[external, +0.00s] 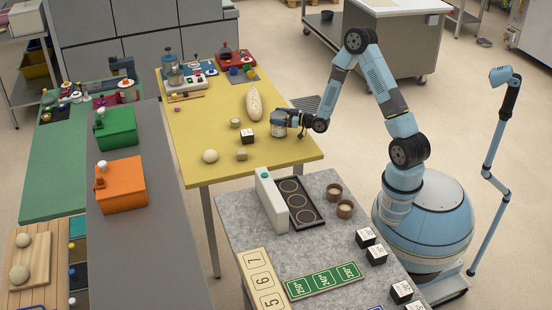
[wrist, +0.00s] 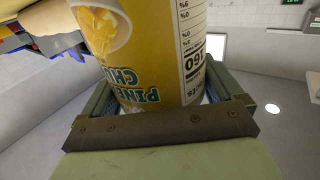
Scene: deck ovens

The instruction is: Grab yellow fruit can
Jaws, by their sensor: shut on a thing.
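The yellow fruit can (wrist: 150,50) fills the middle of the wrist view. Its label shows fruit pieces in a bowl, upside-down lettering and a white panel of figures. My gripper (wrist: 155,95) is shut on the can, with a finger on each side of it. In the external view my gripper (external: 291,121) is at the right part of the yellow table (external: 200,130), with the can (external: 278,130) at its jaws. The can is small there, and I cannot tell whether it touches the table top.
A grey table (external: 235,205) with a black tray stands in front. The yellow table's front right corner is clear.

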